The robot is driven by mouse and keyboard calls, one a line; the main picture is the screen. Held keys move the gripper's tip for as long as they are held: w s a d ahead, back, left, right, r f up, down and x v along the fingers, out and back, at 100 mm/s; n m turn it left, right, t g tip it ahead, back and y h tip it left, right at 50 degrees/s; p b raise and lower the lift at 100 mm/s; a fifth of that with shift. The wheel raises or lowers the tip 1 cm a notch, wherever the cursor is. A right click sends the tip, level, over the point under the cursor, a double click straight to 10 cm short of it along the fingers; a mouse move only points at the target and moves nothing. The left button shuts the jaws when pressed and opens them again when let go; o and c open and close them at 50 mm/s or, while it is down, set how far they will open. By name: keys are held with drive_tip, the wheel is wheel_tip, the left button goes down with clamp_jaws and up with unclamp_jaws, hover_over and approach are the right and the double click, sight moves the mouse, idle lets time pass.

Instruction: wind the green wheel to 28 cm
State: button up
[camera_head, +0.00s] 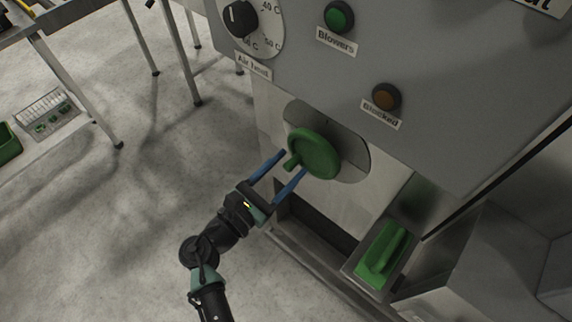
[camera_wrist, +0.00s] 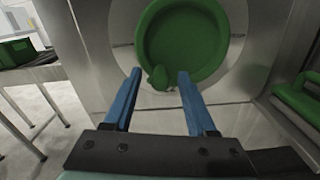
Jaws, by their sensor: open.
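The green wheel (camera_head: 316,154) is mounted on a round metal plate on the front of the grey machine, with a small green crank handle (camera_head: 292,161) sticking out at its lower left. In the wrist view the wheel (camera_wrist: 182,42) fills the top middle, and its handle (camera_wrist: 158,77) lies between the tips of my blue fingers. My gripper (camera_head: 293,163) is open, one finger to each side of the handle. I cannot tell whether either finger touches it. No centimetre scale can be read in either view.
A green handle block (camera_head: 382,254) sits on a ledge at the lower right of the wheel. Above are a dial (camera_head: 240,18), a green Blowers lamp (camera_head: 339,16) and an amber Blocked lamp (camera_head: 386,96). Metal table legs (camera_head: 72,85) stand at left; the floor between is clear.

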sight(291, 143)
clamp_jaws()
drive_tip(key=shift+w+a+m, duration=0.1)
drive_tip(key=shift+m, duration=0.3)
idle(0.4)
drive_tip(key=m+b, duration=0.1)
drive_tip(key=r+m+b, duration=0.1)
drive_tip(key=m, duration=0.1)
drive_tip(key=shift+w+a+r, duration=0.15)
drive_tip(key=shift+w+a, duration=0.05)
drive_tip(key=shift+a, duration=0.1)
drive_tip(key=m+b, duration=0.1)
drive_tip(key=r+m, duration=0.1)
drive_tip(key=m, duration=0.1)
drive_tip(key=shift+w+a+r+b, duration=0.15)
drive_tip(key=shift+a+b, duration=0.05)
drive_tip(key=shift+b, duration=0.2)
drive_tip(key=shift+r+m+b, duration=0.45)
drive_tip(key=shift+r+m, duration=0.1)
drive_tip(key=shift+m, duration=0.55)
